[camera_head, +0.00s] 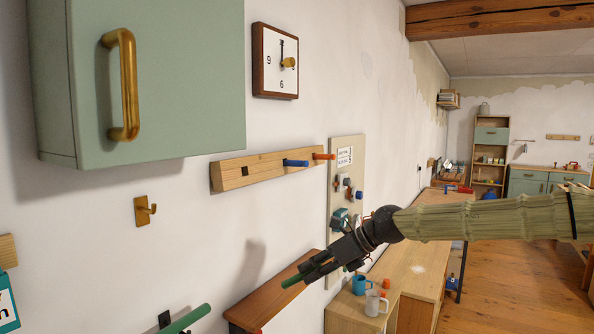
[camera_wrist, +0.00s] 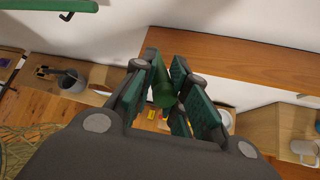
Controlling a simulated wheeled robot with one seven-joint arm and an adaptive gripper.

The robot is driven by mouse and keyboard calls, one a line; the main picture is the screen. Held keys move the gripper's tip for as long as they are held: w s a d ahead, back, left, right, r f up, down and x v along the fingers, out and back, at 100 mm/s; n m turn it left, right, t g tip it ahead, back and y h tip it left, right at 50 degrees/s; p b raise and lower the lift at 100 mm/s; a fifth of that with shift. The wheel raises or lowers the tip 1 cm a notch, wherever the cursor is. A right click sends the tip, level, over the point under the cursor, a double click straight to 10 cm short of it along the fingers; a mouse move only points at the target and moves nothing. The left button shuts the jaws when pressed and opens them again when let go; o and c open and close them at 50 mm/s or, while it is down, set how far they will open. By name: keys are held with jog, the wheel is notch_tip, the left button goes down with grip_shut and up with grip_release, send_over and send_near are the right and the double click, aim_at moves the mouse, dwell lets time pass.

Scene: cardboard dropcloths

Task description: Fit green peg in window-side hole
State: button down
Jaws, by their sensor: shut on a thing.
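The wooden peg rail (camera_head: 265,167) is fixed to the wall under the clock. A blue peg (camera_head: 296,163) and an orange peg (camera_head: 323,156) stick out of its middle and right end. A dark square hole (camera_head: 245,171) at its left end is empty. My gripper (camera_head: 304,273) is below the rail and apart from it, shut on the green peg (camera_head: 291,282). The peg's tip points left, away from the jaws. The wrist view shows the green peg (camera_wrist: 163,94) between the finger pads, partly hidden by them. No window is in view.
A green cabinet (camera_head: 150,75) hangs at the upper left. A brass hook (camera_head: 145,210) and a green bar (camera_head: 186,320) stick out from the wall. A brown wooden top (camera_head: 268,291) lies below my gripper. Cups (camera_head: 374,303) stand on a bench to the right.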

jog(key=a+r+m+t, duration=0.2)
jog(key=r+m+t, duration=0.1)
jog(key=r, duration=1)
jog(key=s+a+r+m+t+y+p, duration=0.1)
jog(key=r+m+t, duration=0.2)
jog(key=r, duration=0.9)
jog(key=shift+a+r+t+p, duration=0.3)
jog(key=shift+a+r+t, duration=0.1)
jog(key=shift+t, duration=0.3)
jog(key=shift+s+r+p, duration=0.1)
jog(key=shift+r+p, duration=0.05)
jog(key=shift+p, duration=1.4)
jog(key=b+x, duration=0.1)
jog(key=x, duration=0.3)
jog(key=b+x, duration=0.1)
jog(key=x, duration=0.1)
jog(key=shift+s+a+r+b, duration=0.1)
jog(key=shift+s+a+b, duration=0.15)
jog(key=shift+b, duration=0.1)
jog(key=shift+s+m+g+p, duration=0.1)
jog(key=shift+m+g+p, duration=0.4)
jog(key=shift+p, duration=2.8)
